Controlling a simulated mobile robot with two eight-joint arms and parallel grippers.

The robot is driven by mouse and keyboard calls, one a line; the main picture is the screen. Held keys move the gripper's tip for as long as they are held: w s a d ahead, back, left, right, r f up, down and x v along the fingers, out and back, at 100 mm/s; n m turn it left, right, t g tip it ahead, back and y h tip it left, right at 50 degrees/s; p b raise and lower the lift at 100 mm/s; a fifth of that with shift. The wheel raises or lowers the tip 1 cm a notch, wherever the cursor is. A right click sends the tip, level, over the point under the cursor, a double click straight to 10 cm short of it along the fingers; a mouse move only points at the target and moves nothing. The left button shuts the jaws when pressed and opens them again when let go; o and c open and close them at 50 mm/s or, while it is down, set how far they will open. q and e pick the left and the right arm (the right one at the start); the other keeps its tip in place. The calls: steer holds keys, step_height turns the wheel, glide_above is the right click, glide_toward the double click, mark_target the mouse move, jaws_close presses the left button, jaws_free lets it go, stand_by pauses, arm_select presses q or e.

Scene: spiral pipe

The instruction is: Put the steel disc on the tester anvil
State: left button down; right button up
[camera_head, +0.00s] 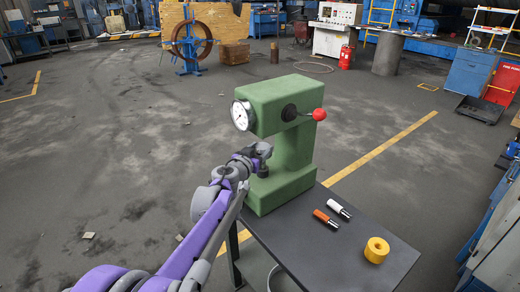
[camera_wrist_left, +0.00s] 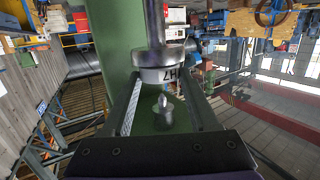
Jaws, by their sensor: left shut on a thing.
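The green tester (camera_head: 283,110) stands on the dark table, with a dial on its left and a red-knobbed lever. My left gripper (camera_head: 263,150) is in the tester's throat. In the left wrist view, which looks turned over, its fingers (camera_wrist_left: 162,78) are shut on the pale steel disc (camera_wrist_left: 161,75), with dark lettering on its side. The disc lies right against the wide grey anvil (camera_wrist_left: 150,58) on its stem; whether they touch is unclear. The small indenter (camera_wrist_left: 163,110) faces the disc across a gap. My right gripper is not in view.
On the table (camera_head: 375,268) in front of the tester lie an orange-and-black cylinder (camera_head: 325,218), a white-and-black cylinder (camera_head: 338,210) and a yellow ring (camera_head: 376,250). The table's left edge is under my left arm.

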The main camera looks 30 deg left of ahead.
arm_select(q)
steer(key=shift+f, duration=0.2)
steer(key=shift+c, duration=0.8)
jaws_free()
steer(key=shift+r, duration=0.1)
steer(key=shift+r, duration=0.25)
steer(key=v, duration=1.2)
steer(key=shift+f+b, duration=0.25)
steer(key=shift+b, duration=0.15)
